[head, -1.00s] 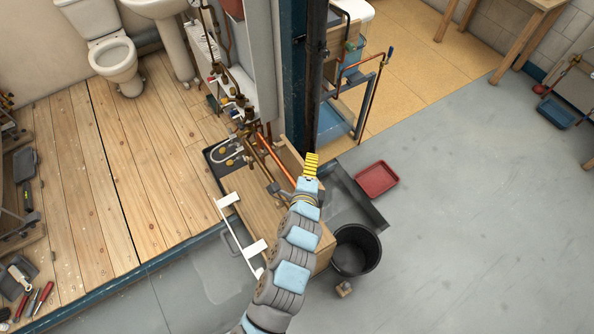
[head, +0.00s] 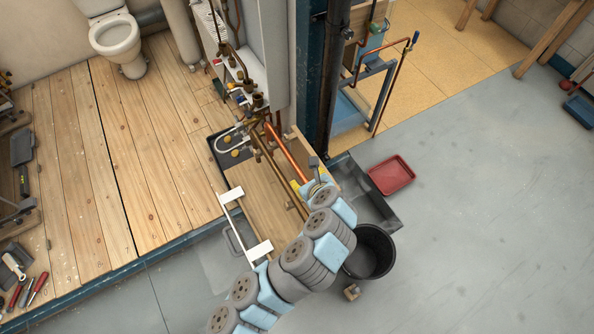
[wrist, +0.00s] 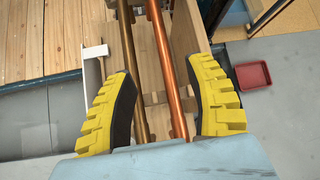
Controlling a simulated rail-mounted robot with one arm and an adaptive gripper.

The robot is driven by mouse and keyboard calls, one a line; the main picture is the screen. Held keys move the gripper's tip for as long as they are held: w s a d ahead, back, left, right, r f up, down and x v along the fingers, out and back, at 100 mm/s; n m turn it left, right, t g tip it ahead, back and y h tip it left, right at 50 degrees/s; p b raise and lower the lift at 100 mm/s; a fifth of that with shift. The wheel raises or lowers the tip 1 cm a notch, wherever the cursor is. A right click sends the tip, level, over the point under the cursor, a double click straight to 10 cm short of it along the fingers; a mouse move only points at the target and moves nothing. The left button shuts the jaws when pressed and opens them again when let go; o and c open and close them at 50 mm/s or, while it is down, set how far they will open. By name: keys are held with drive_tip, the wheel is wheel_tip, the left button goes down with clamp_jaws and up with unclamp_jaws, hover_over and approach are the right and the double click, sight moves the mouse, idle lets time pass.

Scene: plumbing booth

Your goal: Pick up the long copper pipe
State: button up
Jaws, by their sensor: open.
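A bright orange copper pipe (head: 286,149) lies lengthwise over the wooden box by the wall. A duller, brass-coloured pipe (head: 267,160) runs beside it on the left. In the wrist view my gripper (wrist: 163,75) is open, with yellow ridged fingers spread wide. The copper pipe (wrist: 168,65) and the brass-coloured pipe (wrist: 135,65) both show between the fingers, the copper one nearer the right finger. I see no finger contact with either pipe. In the head view my wrist hides most of the gripper and the pipes' near ends.
The wooden box (head: 258,187) lies under the pipes, with a white bracket rail (head: 240,224) at its left. Pipe fittings (head: 252,100) crowd the far end by a dark post (head: 325,90). A black bucket (head: 371,252) and red tray (head: 391,174) stand right; open floor lies beyond.

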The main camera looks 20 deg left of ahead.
sight(295, 165)
drive_tip(key=shift+b+x, duration=1)
drive_tip(key=shift+x, duration=7.15)
clamp_jaws()
